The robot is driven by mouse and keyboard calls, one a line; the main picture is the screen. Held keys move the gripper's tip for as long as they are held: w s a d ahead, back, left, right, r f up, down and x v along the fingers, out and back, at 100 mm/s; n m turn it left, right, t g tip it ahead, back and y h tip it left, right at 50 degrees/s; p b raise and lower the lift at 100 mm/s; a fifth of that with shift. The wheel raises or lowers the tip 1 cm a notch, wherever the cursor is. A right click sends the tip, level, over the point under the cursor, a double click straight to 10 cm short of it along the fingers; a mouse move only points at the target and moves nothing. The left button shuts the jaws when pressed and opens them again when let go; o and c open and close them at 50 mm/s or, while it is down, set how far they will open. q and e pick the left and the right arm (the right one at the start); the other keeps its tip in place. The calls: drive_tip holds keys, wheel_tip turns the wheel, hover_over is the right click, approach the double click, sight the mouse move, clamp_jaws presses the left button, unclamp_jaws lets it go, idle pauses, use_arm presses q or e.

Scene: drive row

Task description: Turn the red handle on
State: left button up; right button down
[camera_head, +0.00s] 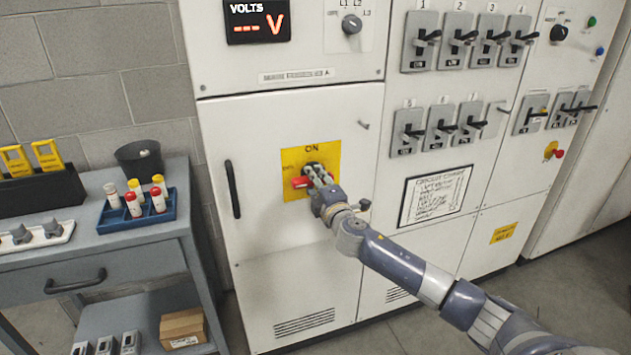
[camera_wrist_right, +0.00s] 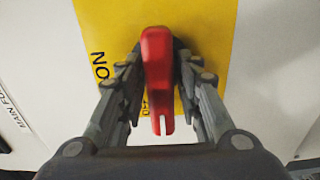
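The red handle (camera_head: 302,182) sits on a yellow plate (camera_head: 326,154) on the white cabinet door. In the head view it lies level, its red end pointing left to the label at the plate's left edge; "ON" is printed at the top. My right gripper (camera_head: 316,176) is at the handle and hides part of it. In the right wrist view the red handle (camera_wrist_right: 158,75) stands between the two fingers of my right gripper (camera_wrist_right: 160,62), which close in on both sides of it. My left gripper is not in view.
A black door pull (camera_head: 232,189) is left of the plate. A grey cart (camera_head: 150,250) with a blue tray (camera_head: 112,220) stands at the left.

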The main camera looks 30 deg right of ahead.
drive_tip(key=shift+f+m, duration=0.1)
drive_tip(key=shift+m, duration=1.1)
drive_tip(key=shift+m+b, duration=0.35)
drive_tip(key=shift+m, duration=0.55)
drive_tip(key=m, duration=0.4)
drive_tip(key=shift+r+m+p, duration=0.3)
drive_tip(key=m+p, duration=0.1)
drive_tip(key=m, duration=0.3)
drive_tip(key=shift+d+r+p, duration=0.15)
drive_tip(key=shift+p, duration=0.15)
drive_tip(key=m+p, duration=0.2)
drive_tip(key=m, duration=0.3)
drive_tip(key=shift+s+d, duration=0.1)
drive_tip(key=shift+d, duration=0.05)
drive_tip(key=shift+m, duration=0.3)
drive_tip(key=c, duration=1.4)
unclamp_jaws()
